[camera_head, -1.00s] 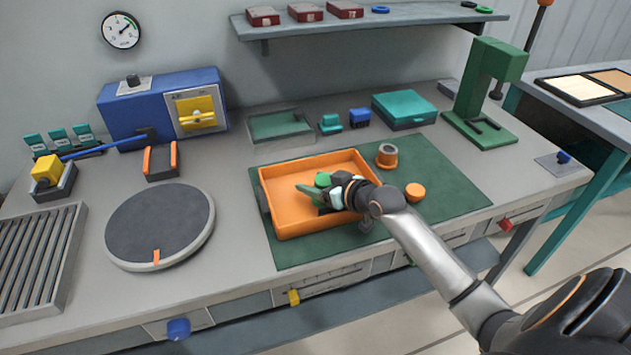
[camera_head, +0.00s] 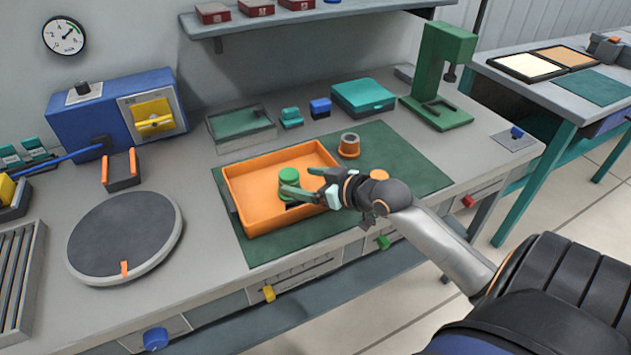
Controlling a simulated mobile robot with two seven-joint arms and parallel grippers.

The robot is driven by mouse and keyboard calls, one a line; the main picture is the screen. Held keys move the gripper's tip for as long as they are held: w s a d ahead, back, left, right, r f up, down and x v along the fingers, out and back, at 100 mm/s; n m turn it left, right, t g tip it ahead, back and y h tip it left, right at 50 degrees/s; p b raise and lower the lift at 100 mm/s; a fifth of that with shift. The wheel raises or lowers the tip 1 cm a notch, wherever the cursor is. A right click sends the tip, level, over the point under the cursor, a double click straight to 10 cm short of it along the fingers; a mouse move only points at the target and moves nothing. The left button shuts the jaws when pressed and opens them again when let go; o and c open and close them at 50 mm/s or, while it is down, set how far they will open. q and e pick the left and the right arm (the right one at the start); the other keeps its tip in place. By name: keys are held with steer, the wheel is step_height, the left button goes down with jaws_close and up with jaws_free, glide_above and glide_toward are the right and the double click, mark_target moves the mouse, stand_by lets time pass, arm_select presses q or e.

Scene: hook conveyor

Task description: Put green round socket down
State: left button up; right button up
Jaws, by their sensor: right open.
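The green round socket (camera_head: 288,176) stands upright inside the orange tray (camera_head: 240,207), near its middle. My right gripper (camera_head: 303,182) is open, reaching over the tray's right side. Its green-tipped fingers are just right of the socket, and the nearer finger covers part of its lower front. I cannot tell whether a finger still touches it. My left gripper is not in view.
The tray rests on a green mat (camera_head: 425,176). An orange and grey round part (camera_head: 349,145) stands behind the tray's right corner. A grey turntable (camera_head: 125,236) lies to the left. A green press (camera_head: 440,75) stands at the back right.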

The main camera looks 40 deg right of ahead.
steer(key=shift+v, duration=1.8)
